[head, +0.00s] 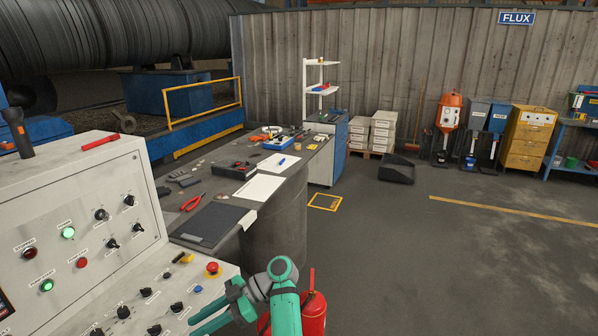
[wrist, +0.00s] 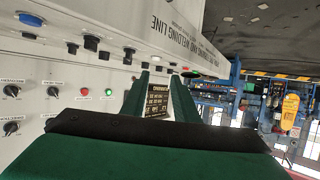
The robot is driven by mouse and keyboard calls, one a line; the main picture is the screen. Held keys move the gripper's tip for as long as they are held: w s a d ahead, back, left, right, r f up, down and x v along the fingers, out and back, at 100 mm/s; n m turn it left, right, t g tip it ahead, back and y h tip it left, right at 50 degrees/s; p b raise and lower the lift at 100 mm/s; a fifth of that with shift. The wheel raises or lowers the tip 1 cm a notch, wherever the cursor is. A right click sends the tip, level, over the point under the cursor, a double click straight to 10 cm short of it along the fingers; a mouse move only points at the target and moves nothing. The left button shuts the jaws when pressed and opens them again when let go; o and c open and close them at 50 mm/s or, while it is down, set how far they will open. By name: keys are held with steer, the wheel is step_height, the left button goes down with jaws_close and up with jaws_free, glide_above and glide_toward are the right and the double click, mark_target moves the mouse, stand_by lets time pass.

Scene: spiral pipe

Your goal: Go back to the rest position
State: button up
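My gripper (head: 197,326) shows at the bottom of the head view, in front of the sloping control panel (head: 60,230). Its two green fingers point left and stand apart. In the wrist view the gripper (wrist: 158,95) is open, with nothing between the fingers; a dark label plate (wrist: 157,100) shows behind the gap. The panel face with its knobs (wrist: 53,91) and lit buttons lies to the left there. My green arm (head: 287,310) comes up from the bottom edge in the head view.
A red fire extinguisher (head: 314,314) stands right beside my arm. A red emergency button (head: 213,268) sits on the panel's near corner. Beyond is a workbench (head: 290,190) with tools and papers. The floor to the right (head: 440,260) is clear.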

steer(key=s+d+f+m+t, duration=0.1)
steer(key=s+f+m+t, duration=0.2)
steer(key=f, duration=0.5)
steer(key=s+f+m+t, duration=0.1)
steer(key=f+m+t, duration=0.1)
steer(key=f+m, duration=0.35)
steer(key=s+d+f+m+t, duration=0.1)
steer(key=s+f+m+t, duration=0.15)
steer(key=f, duration=0.75)
steer(key=s+d+f+m+t+h, duration=0.5)
steer(key=s+d+f+m, duration=0.1)
steer(key=s+d+f, duration=0.3)
steer(key=s+d+r+m+t+h, duration=0.25)
steer(key=s+d, duration=0.25)
steer(key=s, duration=0.3)
steer(key=s+d+r+m+t+h, duration=0.25)
steer(key=s+d, duration=0.25)
steer(key=s, duration=0.3)
steer(key=s+d+r+t+h, duration=0.1)
steer(key=s+r, duration=0.4)
steer(key=r, duration=0.5)
steer(key=s+d+r+t+h, duration=0.1)
steer(key=s+d+r+t, duration=0.1)
steer(key=s+r, duration=0.4)
step_height(320, 180, up, 4)
steer(key=shift+d+f+m, duration=0.15)
steer(key=shift+d+m, duration=0.15)
steer(key=shift+d, duration=0.5)
